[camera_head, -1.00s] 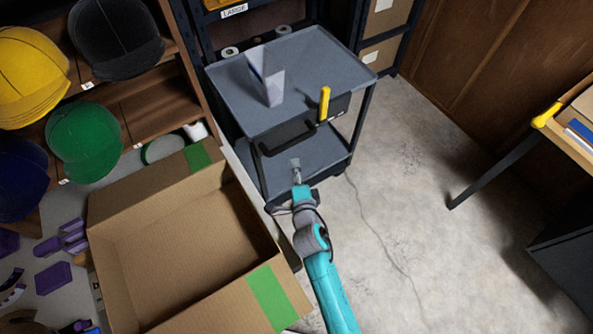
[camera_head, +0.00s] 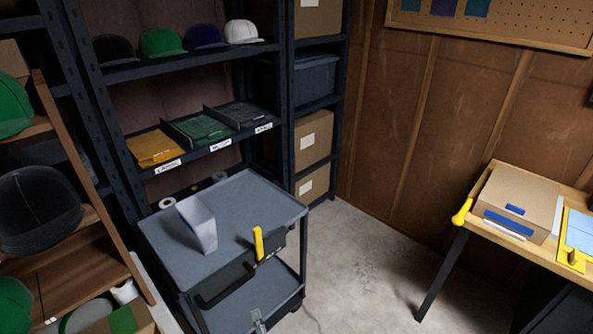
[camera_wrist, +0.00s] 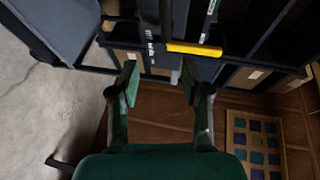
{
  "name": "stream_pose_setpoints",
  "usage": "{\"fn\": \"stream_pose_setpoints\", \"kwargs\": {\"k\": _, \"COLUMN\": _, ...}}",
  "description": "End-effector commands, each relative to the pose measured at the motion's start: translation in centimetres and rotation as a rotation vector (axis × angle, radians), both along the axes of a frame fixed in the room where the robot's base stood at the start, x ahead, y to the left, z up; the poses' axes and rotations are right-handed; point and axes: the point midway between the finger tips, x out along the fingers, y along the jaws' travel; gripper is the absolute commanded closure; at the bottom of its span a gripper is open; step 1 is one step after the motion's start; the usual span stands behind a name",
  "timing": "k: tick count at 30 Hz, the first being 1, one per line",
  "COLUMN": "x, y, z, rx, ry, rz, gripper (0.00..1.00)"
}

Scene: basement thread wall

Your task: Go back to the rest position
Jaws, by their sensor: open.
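Most of my arm is out of the head view.
A wooden rack (camera_head: 75,250) of caps is at left. A wooden table (camera_head: 484,212) with a cardboard box is at right. Concrete floor (camera_head: 375,262) between cart and table is clear.

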Motion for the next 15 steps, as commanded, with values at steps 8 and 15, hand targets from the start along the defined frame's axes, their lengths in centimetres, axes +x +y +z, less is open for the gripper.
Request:
{"fn": "stream_pose_setpoints", "kwargs": {"k": 8, "x": -1.9, "y": -2.5, "z": -1.0, "rx": -0.066, "ry": -0.015, "rz": 0.003, "gripper": 0.53}}
{"fn": "stream_pose_setpoints", "kwargs": {"k": 15, "x": -4.7, "y": -5.8, "z": -2.1, "rx": -0.159, "ry": -0.038, "rz": 0.01, "gripper": 0.53}}
